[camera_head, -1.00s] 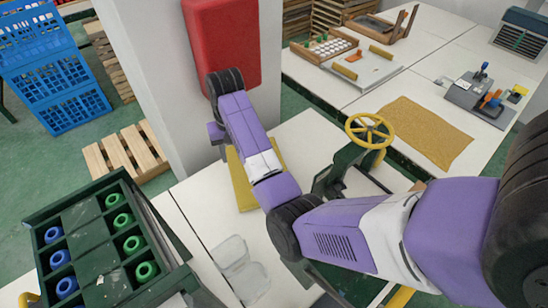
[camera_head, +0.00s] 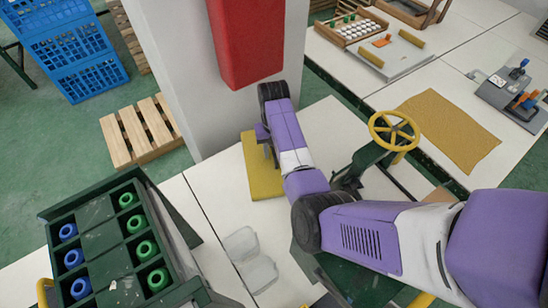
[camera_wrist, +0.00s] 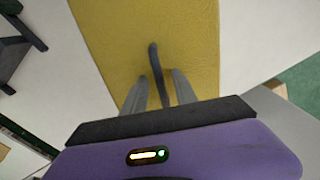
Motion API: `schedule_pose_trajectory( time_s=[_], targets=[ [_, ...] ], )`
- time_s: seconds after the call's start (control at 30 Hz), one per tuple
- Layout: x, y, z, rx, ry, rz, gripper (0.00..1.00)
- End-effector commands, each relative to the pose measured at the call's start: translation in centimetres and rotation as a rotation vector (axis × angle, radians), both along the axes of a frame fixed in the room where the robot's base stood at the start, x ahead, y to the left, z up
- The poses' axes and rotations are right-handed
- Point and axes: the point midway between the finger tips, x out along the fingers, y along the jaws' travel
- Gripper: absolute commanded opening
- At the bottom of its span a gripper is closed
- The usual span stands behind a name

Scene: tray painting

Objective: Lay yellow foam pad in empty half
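The yellow foam pad (camera_head: 262,186) lies flat on the white table beside the pillar. It also fills the upper middle of the wrist view (camera_wrist: 190,35). My gripper (camera_head: 272,157) is over the pad, pointing down. Nothing is held. A clear two-part tray (camera_head: 250,260) lies on the table nearer the camera, and both parts look empty. Whether the fingers touch the pad cannot be told.
A dark green crate (camera_head: 100,296) with blue and green rings stands at the lower left; its middle column looks empty. A yellow handwheel (camera_head: 394,131) on a green press stands right of my gripper. The pillar with a red pad (camera_head: 245,40) rises behind. White table is bare around the pad.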

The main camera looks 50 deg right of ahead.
Motion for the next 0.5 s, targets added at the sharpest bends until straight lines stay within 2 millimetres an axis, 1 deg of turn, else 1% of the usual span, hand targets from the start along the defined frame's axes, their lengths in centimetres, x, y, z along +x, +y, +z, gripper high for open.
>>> schedule_pose_trajectory(
  time_s=[0.1,0.33,0.47,0.5],
  targets=[
    [-0.03,0.03,-0.8,0.001,0.001,0.0,0.34],
    [-0.02,0.0,-0.92,0.0,0.0,-0.001,0.34],
    [-0.02,0.0,-0.91,0.0,0.0,-0.001,0.09],
    [-0.02,0.0,-0.9,0.0,0.0,-0.001,0.01]
  ],
)
